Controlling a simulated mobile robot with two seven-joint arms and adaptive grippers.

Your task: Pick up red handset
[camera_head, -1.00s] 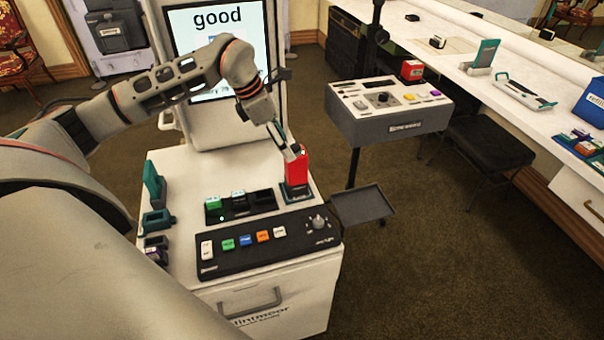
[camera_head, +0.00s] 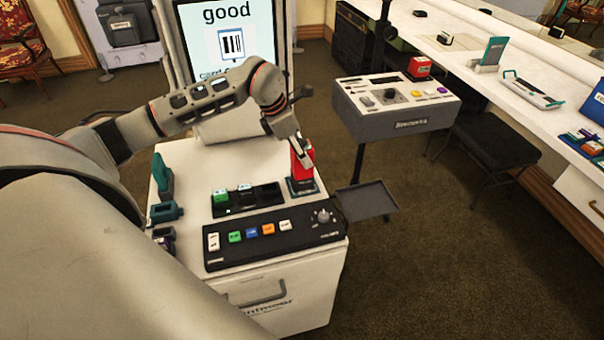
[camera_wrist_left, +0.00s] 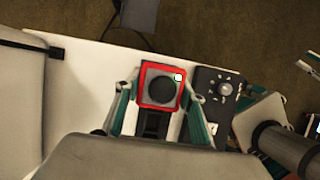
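The red handset (camera_head: 304,165) stands upright in a dark teal-edged base (camera_head: 301,187) at the back right of the white cabinet top (camera_head: 190,165). My left gripper (camera_head: 300,148) is over it from above, its fingers partly hiding its upper part. In the left wrist view the red handset (camera_wrist_left: 160,73) shows end-on, as a red square rim around a dark disc. The fingers of my left gripper (camera_wrist_left: 160,92) are on either side of it and look open, with a narrow gap at each side.
A black button panel (camera_head: 275,241) with a knob lies in front of the base. A dark block with a green-lit slot (camera_head: 222,198) stands to its left. A screen (camera_head: 225,40) rises behind. A grey tray (camera_head: 367,199) sticks out at the right.

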